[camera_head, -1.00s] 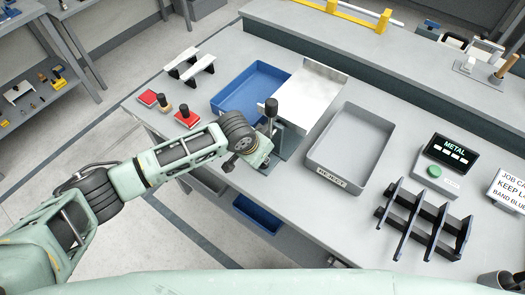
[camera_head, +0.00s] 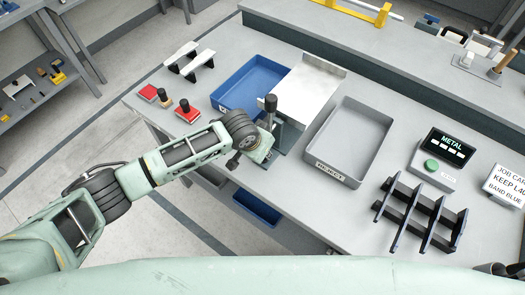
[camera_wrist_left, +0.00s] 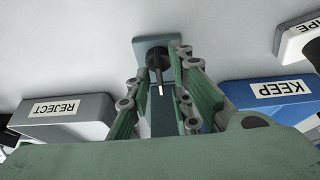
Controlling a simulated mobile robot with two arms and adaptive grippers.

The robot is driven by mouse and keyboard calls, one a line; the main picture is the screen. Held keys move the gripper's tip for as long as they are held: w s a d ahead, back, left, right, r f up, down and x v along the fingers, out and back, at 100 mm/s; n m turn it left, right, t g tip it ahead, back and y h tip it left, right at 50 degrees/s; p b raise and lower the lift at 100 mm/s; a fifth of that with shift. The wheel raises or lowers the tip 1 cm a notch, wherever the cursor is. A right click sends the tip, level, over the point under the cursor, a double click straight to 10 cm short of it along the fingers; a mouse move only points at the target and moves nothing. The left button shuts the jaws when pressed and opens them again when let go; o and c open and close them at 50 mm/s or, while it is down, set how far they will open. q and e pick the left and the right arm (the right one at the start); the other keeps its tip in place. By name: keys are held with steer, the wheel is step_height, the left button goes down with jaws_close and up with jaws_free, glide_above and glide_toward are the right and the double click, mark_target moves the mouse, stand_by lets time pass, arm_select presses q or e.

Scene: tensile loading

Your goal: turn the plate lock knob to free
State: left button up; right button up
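The plate lock knob (camera_wrist_left: 157,60) is black with a white pointer line. In the left wrist view it stands in front of the blue-grey fixture (camera_wrist_left: 145,43). My left gripper (camera_wrist_left: 170,85) is open, its green fingers on either side of the knob. The right finger looks very close to the knob; I cannot tell whether it touches. In the head view my left gripper (camera_head: 262,150) is at the front of the fixture and hides this knob. A black-topped post (camera_head: 270,104) rises there beside the pale metal plate (camera_head: 312,82). My right gripper is not in view.
A blue tray (camera_head: 222,106) labelled KEEP in the wrist view (camera_wrist_left: 282,90) lies left of the plate. A grey REJECT tray (camera_head: 330,171) lies right.

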arm_select(q)
steer(key=shift+r, duration=0.1)
steer(key=v, duration=1.1)
steer(key=shift+s+r, duration=0.2)
steer(key=shift+r, duration=0.1)
steer(key=shift+a, duration=0.1)
